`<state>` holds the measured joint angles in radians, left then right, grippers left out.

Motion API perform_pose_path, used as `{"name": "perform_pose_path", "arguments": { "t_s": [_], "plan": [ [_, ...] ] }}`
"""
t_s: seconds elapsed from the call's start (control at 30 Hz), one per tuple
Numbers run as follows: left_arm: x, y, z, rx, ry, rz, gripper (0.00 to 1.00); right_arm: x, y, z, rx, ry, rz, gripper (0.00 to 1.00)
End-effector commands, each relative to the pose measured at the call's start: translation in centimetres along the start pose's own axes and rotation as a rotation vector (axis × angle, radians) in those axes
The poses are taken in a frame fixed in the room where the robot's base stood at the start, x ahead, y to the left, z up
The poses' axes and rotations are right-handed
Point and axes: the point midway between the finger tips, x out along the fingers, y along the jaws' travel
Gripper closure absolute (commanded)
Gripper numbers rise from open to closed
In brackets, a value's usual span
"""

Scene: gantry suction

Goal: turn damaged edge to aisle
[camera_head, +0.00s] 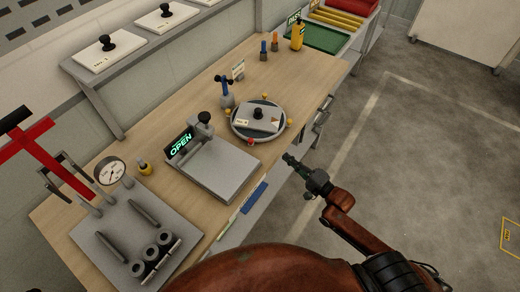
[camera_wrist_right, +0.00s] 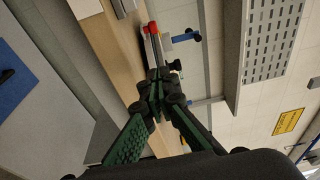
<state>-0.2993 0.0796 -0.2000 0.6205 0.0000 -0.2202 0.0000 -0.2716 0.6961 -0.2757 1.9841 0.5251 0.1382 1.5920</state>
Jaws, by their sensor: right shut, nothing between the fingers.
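A round turntable (camera_head: 239,132) with coloured pegs around its rim stands on the wooden bench. A grey plate (camera_head: 252,124) with a black knob (camera_head: 259,113) and a small label lies on it. A small brown patch shows near the plate's right corner; I cannot tell whether it is the damaged edge. My right gripper (camera_head: 289,158) is shut and empty, off the bench's front edge, to the lower right of the turntable and apart from it. Its green fingers (camera_wrist_right: 157,78) meet at the tips in the right wrist view. My left gripper is not in view.
A grey scale-like block (camera_head: 215,168) with a green OPEN display (camera_head: 180,145) stands left of the turntable. A gauge (camera_head: 110,171) and metal fixture lie further left. Labelled plates (camera_head: 103,53) sit on the back shelf. The aisle floor (camera_head: 420,150) at right is clear.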

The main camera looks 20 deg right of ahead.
Motion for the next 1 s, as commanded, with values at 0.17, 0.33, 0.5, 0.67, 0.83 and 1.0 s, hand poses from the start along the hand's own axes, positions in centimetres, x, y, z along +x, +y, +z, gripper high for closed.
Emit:
{"name": "perform_pose_path", "arguments": {
  "t_s": [0.17,0.33,0.5,0.67,0.83,1.0],
  "plan": [
    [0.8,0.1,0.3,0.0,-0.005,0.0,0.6,0.5,0.0,-0.2,0.003,-0.024,0.008,1.0],
    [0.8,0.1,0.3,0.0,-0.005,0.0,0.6,2.5,-0.2,-0.2,0.003,-0.024,0.004,1.0],
    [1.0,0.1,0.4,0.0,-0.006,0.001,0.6,6.0,-0.1,-0.1,0.003,-0.023,0.005,1.0],
    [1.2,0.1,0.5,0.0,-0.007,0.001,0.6,9.3,-0.1,-0.1,0.003,-0.023,0.005,1.0],
    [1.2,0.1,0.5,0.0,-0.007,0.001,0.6,11.5,0.0,1.4,0.007,-0.023,0.006,1.0],
    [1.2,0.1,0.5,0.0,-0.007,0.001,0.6,12.6,0.0,2.5,0.003,-0.022,0.008,1.0]
  ]
}}
